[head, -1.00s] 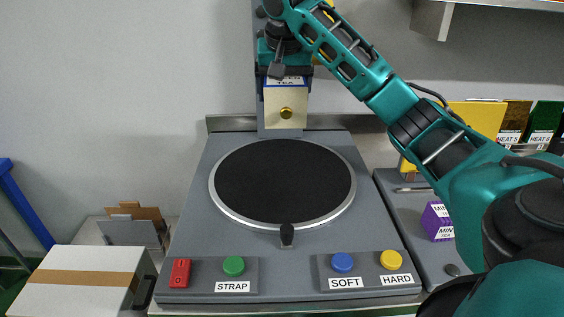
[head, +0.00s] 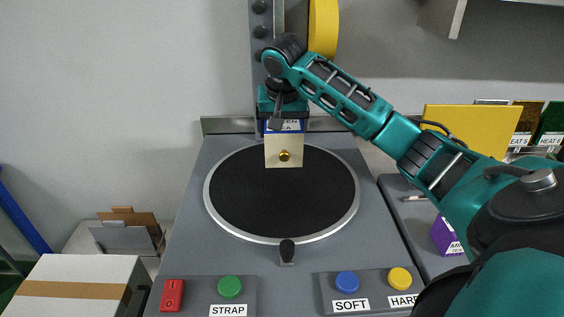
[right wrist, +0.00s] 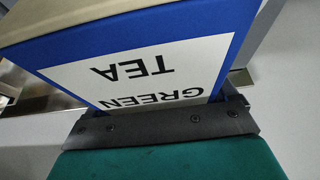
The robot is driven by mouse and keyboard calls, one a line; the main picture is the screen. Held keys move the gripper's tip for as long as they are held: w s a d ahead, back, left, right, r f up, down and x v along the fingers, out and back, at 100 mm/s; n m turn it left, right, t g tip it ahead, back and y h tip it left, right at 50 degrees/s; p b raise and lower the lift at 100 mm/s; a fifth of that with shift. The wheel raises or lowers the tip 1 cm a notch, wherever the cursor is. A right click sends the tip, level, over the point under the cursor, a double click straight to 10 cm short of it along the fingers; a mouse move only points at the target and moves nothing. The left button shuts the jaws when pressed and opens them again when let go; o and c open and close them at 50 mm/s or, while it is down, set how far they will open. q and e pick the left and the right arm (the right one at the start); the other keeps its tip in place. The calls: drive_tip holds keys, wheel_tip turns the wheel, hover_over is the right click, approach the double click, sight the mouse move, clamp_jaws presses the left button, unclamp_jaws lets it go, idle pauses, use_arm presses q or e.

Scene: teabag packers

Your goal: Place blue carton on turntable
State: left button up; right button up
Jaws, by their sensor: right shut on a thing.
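The blue carton (right wrist: 150,65), labelled GREEN TEA, fills much of the right wrist view. In the head view its cream face with a gold dot (head: 284,150) shows below my right gripper (head: 284,118), with a strip of blue at its top. My right gripper is shut on the carton from above. The carton appears over the far part of the turntable (head: 280,205), a black disc with a silver rim. I cannot tell whether its bottom touches the disc. My left gripper is not in view.
A panel with red, green (head: 230,287), blue and yellow buttons lies in front of the turntable. A white box (head: 75,285) is at front left. A purple carton (head: 446,238) is at right. A yellow panel (head: 470,128) stands behind it. Most of the disc is clear.

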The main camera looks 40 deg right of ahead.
sight(283, 131)
wheel_tip(283, 131, down, 10)
drive_tip(key=shift+r, duration=0.2)
idle(0.3)
drive_tip(key=o, duration=0.9)
drive_tip(key=shift+f, duration=0.1)
drive_tip(key=v, duration=1.1)
drive_tip(key=shift+w, duration=0.2)
drive_tip(key=shift+s+a+r, duration=0.1)
drive_tip(key=shift+s+r, duration=0.15)
drive_tip(key=shift+r, duration=0.4)
